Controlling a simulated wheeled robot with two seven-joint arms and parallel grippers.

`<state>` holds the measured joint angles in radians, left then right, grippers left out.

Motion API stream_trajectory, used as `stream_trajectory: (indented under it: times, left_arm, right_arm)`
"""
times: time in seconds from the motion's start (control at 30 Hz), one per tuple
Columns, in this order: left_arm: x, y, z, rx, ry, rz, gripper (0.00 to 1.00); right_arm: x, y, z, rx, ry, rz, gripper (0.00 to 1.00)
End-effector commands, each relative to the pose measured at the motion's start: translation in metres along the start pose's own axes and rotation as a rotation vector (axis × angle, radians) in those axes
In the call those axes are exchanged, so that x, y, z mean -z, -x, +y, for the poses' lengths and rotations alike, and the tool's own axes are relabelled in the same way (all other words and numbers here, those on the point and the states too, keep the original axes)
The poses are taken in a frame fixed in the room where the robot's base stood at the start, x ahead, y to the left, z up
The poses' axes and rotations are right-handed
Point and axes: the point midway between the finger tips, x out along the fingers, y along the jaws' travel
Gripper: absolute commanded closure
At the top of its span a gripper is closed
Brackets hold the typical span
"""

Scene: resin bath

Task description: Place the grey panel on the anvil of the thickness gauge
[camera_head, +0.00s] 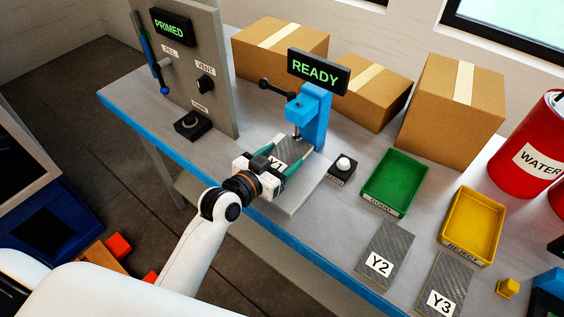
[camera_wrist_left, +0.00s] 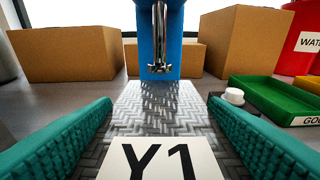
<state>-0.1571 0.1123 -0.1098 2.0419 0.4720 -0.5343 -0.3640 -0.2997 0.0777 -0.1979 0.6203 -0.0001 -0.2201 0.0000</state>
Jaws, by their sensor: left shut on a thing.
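The grey woven panel labelled Y1 (camera_head: 291,149) is between the teal fingers of my left gripper (camera_head: 284,161), which is shut on it. The panel (camera_wrist_left: 150,112) stretches forward in the left wrist view toward the gauge spindle (camera_wrist_left: 159,66). The blue thickness gauge (camera_head: 317,118) has a READY display (camera_head: 318,72) and stands over a pale base plate (camera_head: 299,203). The panel's far end is close to or under the spindle. The anvil is hidden, and I cannot tell whether the panel touches it. My right gripper is out of view.
A black button box (camera_head: 342,168) is just right of the gauge. Green GOOD (camera_head: 398,180) and yellow REJECT (camera_head: 473,225) trays stand farther right. Panels Y2 (camera_head: 386,250) and Y3 (camera_head: 444,282) lie in front. Cardboard boxes (camera_head: 452,105) stand behind; a grey PRIMED panel (camera_head: 205,60) is left.

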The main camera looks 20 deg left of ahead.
Motion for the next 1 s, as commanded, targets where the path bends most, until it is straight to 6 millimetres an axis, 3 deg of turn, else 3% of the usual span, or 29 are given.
stream_trajectory:
  times: [0.13,0.4,0.77,0.8,0.9,1.0]
  left_arm:
    - [0.002,-0.009,0.0,0.001,-0.001,0.001,0.6]
    - [0.033,-0.014,0.0,0.0,-0.001,0.0,0.6]
    - [0.037,-0.015,0.0,0.0,-0.002,0.0,0.6]
    - [0.036,-0.014,0.0,0.0,-0.001,0.0,0.26]
    - [0.036,-0.014,0.0,0.0,-0.001,0.0,0.1]
    - [0.036,-0.014,0.0,0.0,-0.001,0.0,0.1]
  right_arm:
    - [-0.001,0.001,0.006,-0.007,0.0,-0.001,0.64]
    - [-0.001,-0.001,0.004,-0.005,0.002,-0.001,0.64]
    - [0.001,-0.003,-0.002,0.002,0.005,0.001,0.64]
    - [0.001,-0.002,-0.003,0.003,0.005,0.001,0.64]
    - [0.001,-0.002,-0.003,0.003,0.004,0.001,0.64]
    - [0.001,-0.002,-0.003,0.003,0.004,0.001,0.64]
